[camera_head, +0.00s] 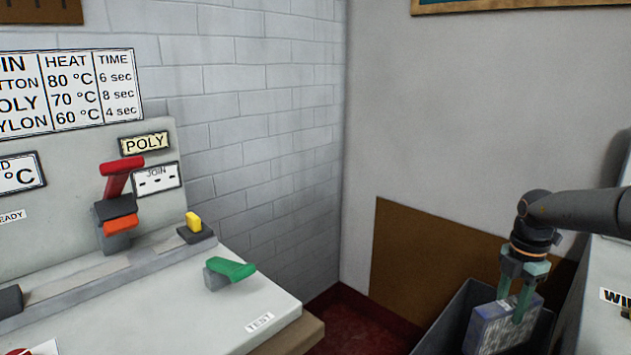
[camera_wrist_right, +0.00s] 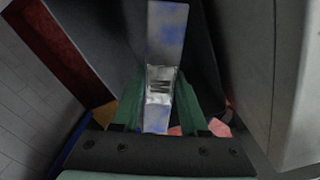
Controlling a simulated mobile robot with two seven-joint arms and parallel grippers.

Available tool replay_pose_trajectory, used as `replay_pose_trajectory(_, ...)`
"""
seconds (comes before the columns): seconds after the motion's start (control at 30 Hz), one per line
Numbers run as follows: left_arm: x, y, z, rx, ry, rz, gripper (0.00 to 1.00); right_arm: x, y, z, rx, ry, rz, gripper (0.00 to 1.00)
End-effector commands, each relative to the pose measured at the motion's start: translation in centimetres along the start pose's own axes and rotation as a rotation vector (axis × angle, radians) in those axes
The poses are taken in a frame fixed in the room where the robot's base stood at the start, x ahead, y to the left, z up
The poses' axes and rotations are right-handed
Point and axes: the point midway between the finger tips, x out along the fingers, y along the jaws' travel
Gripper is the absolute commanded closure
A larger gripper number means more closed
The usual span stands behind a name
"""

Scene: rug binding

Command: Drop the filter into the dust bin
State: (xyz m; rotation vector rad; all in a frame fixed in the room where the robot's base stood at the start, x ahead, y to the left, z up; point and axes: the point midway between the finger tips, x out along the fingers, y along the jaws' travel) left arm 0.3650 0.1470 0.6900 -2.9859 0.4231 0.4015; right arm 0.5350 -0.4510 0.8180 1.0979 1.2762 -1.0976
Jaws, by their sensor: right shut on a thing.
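My right gripper (camera_head: 520,300) is at the right of the head view, pointing down, shut on the filter (camera_head: 492,328), a grey-blue flat block. The filter also shows between the green fingers in the right wrist view (camera_wrist_right: 165,45). The dust bin (camera_head: 445,328) is a dark grey open box at the bottom right, cut off by the frame edge. The gripper and filter are over or within its opening; how deep I cannot tell. In the right wrist view, reddish and tan pieces show below the fingers. My left gripper is out of view.
A white machine bench (camera_head: 250,300) with red, yellow and green levers stands at left. A pale cabinet (camera_head: 606,300) stands close to the right of the bin. A brown panel (camera_head: 410,250) is on the wall behind. Dark red floor (camera_head: 350,325) shows between bench and bin.

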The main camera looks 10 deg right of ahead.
Motion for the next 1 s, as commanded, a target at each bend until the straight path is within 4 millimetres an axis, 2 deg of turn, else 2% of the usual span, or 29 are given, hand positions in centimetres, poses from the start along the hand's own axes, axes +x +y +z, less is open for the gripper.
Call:
replay_pose_trajectory(0.27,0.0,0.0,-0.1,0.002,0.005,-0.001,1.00,0.0,0.1,0.0,0.000,0.000,0.001,1.00)
replay_pose_trajectory(0.3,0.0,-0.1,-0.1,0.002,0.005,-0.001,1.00,0.0,0.1,0.0,0.000,0.000,0.001,0.54)
replay_pose_trajectory(0.57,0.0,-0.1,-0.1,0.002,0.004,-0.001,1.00,0.0,0.0,0.0,-0.001,0.000,0.000,0.25)
replay_pose_trajectory(0.6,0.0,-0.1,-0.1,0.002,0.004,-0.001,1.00,0.0,0.0,0.0,-0.001,0.000,0.000,0.22)
replay_pose_trajectory(0.87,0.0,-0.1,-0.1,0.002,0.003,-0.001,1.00,-0.1,0.0,0.0,-0.001,0.000,-0.001,0.22)
replay_pose_trajectory(1.0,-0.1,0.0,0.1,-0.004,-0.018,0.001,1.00,-1.5,0.1,0.0,0.000,0.000,0.002,0.22)
